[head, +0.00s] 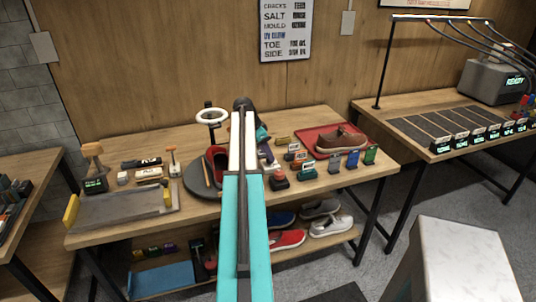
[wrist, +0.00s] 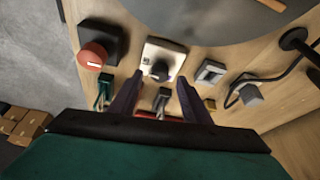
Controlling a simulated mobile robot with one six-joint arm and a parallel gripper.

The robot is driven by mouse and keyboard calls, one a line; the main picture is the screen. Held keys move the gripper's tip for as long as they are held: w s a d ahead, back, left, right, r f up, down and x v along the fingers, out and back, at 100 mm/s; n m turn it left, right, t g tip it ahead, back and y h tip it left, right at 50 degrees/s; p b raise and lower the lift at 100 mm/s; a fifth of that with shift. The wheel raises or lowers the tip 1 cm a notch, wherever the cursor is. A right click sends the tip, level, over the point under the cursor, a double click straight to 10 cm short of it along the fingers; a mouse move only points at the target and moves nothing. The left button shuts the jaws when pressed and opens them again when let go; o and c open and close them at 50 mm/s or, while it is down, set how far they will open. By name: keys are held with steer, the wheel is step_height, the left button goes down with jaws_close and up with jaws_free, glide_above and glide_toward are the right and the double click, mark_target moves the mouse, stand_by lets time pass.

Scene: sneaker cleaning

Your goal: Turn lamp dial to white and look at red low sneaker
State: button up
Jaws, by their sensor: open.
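My gripper (wrist: 158,88) is open in the wrist view, its two dark fingers pointing at a dark knob (wrist: 160,70) on a pale square plate. The knob appears to be the lamp dial and lies between or just beyond the fingertips; contact is unclear and its setting is unreadable. In the head view my arm hides the dial. A red shoe (head: 210,162) stands on the dark round turntable (head: 197,187), partly hidden by my arm. A ring lamp (head: 212,116) stands behind it. Another red shoe (head: 287,240) with a pale sole lies on the lower shelf.
In the wrist view a red push button (wrist: 93,55) is left of the dial, and a grey switch (wrist: 210,72) is to its right. In the head view a brown shoe sits on a red tray (head: 312,139). Brushes and small labelled blocks crowd the workbench.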

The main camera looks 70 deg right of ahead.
steer(key=shift+x, duration=1.35)
steer(key=shift+c, duration=0.4)
